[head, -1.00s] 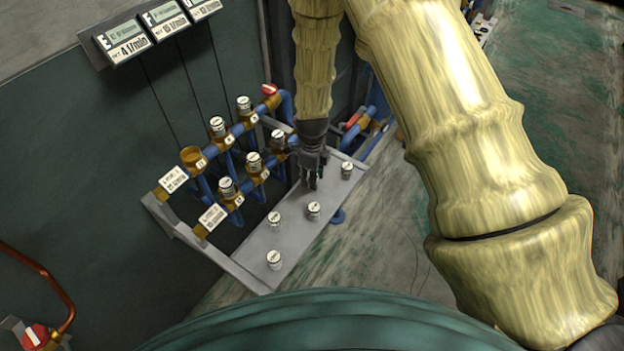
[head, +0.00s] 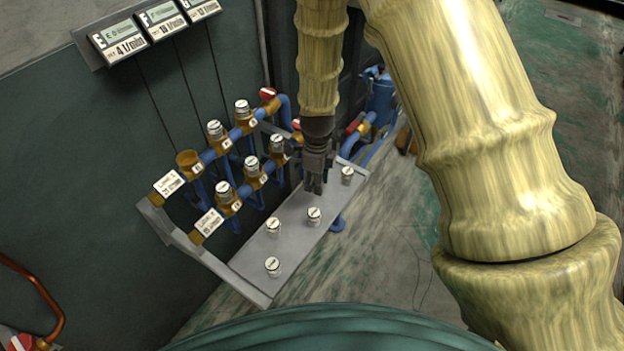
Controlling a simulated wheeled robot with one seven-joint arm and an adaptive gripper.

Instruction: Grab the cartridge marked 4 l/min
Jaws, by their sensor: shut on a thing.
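Several small white-capped cartridges stand upright on the grey metal shelf (head: 256,284): one at the far right (head: 347,175), one in the middle (head: 314,216), one further left (head: 273,227) and one at the near end (head: 272,267). Their markings are too small to read, so I cannot tell which says 4 l/min. My gripper (head: 314,188) points down over the shelf, between the far-right and middle cartridges, apart from both. It is shut on a cartridge that its fingers mostly hide.
Two rows of blue pipes with brass sockets stand behind the shelf; most sockets hold cartridges, but the back row's left socket (head: 188,160) is open. A wall display (head: 124,40) reads 4 l/min. A red-handled valve (head: 267,94) tops the back row.

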